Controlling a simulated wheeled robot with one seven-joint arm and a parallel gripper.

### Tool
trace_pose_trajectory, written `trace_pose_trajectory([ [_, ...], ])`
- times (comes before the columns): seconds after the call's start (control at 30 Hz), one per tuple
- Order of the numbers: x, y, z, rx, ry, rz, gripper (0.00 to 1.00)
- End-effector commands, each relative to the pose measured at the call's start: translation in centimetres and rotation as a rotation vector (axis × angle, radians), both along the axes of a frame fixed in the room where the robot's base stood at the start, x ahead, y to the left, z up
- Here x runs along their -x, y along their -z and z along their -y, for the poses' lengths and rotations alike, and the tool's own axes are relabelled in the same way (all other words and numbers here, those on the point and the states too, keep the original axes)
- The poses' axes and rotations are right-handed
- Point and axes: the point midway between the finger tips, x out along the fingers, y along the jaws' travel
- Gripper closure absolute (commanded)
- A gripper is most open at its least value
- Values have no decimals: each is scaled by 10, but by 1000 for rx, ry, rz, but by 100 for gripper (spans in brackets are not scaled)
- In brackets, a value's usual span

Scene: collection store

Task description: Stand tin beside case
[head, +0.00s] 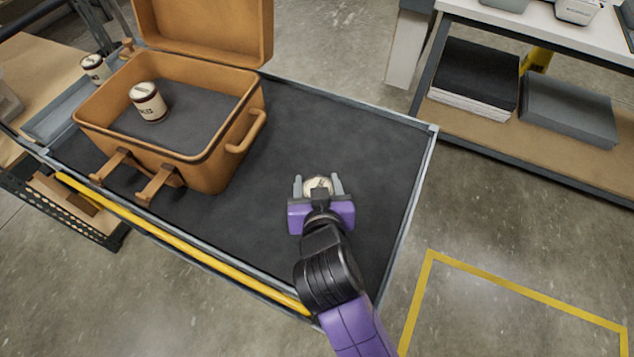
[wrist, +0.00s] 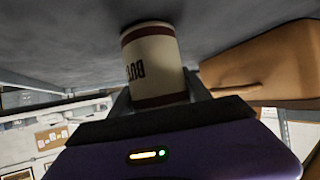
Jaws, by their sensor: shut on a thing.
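An open tan case (head: 215,165) stands on the left part of the dark-topped cart (head: 290,130), its lid raised at the back. My gripper (head: 318,183) is right of the case, shut on a cream tin with dark red bands (head: 318,186). In the wrist view the held tin (wrist: 153,60) is between my fingers, its end at or very near the dark cart top; I cannot tell whether it touches. The tin looks upright, with part of its label showing. The case also shows in the wrist view (wrist: 265,65), apart from the tin.
A similar tin (head: 148,103) stands inside the case, and another (head: 95,68) is beyond its left side. The cart top is clear between the case and my gripper. A shelf unit (head: 560,160) with boxes stands at the right, across a floor gap.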

Motion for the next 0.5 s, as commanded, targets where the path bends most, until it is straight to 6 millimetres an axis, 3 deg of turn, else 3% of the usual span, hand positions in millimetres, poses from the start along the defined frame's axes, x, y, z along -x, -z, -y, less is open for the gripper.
trace_pose_trajectory([
  [0.37, 0, 3, 0, -1, -1, 3, 100],
  [0.4, 0, 4, 0, -1, -1, 1, 43],
  [0.5, 0, 3, 0, -1, -1, 1, 23],
])
